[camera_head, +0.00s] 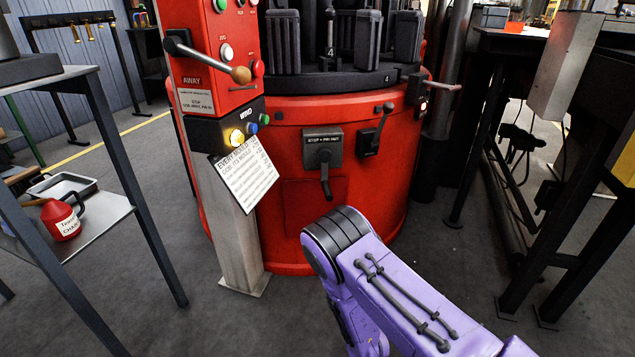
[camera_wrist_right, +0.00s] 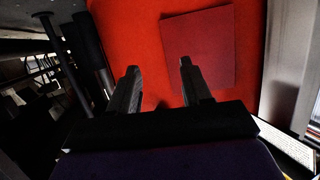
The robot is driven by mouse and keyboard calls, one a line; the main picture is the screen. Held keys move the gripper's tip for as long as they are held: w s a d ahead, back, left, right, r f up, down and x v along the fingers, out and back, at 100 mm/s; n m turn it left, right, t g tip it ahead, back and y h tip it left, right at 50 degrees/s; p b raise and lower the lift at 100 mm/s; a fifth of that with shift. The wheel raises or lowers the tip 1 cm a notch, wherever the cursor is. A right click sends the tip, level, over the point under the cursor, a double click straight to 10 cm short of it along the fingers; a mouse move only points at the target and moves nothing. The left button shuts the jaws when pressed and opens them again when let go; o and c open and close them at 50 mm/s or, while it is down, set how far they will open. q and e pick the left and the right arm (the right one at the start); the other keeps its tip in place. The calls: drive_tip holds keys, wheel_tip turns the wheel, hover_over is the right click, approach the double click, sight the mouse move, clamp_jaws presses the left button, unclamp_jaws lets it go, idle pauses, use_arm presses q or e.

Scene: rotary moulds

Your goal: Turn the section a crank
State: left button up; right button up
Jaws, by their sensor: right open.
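The round red machine base (camera_head: 390,220) stands ahead. On its front, a grey plate (camera_head: 322,147) with small lettering carries a dark crank handle (camera_head: 326,180) that hangs down. A second black lever (camera_head: 381,125) sits on a dark bracket to its right. I cannot read which one is marked section A. My right arm reaches in from the lower right of the head view, and its gripper is hidden there. In the right wrist view my right gripper (camera_wrist_right: 158,78) is open and empty, facing the red base wall with a square panel (camera_wrist_right: 200,50). No crank shows there.
A control box with a wooden-knobbed lever (camera_head: 240,75) and lit buttons stands on a post (camera_head: 232,240) left of the base. A printed sheet (camera_head: 243,180) hangs below it. A table (camera_head: 100,190) is at left, dark frames at right. Floor before the base is partly clear.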

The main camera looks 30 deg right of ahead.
sight(327, 191)
drive_tip(key=w+r+m+t+h+p, duration=0.1)
drive_tip(key=w+r+t+h, duration=0.2)
drive_tip(key=w+r+t, duration=0.75)
drive_tip(key=w+d+r+g+b, duration=0.1)
drive_tip(key=w+r, duration=0.2)
drive_tip(key=w+d+r+g+b, duration=0.1)
drive_tip(key=w+r, duration=0.2)
drive_tip(key=w+d+r+g, duration=0.1)
drive_tip(key=w+r, duration=0.2)
drive_tip(key=shift+w+d+r+m+g+b, duration=0.2)
drive_tip(key=shift+w+m+g+b, duration=0.1)
drive_tip(key=shift+b, duration=0.1)
drive_tip(key=shift+w+d+r, duration=0.1)
drive_tip(key=shift+w+r, duration=0.05)
drive_tip(key=shift+w, duration=0.1)
use_arm(q)
drive_tip(key=shift+f, duration=0.35)
use_arm(e)
drive_tip(key=shift+c, duration=0.3)
clamp_jaws()
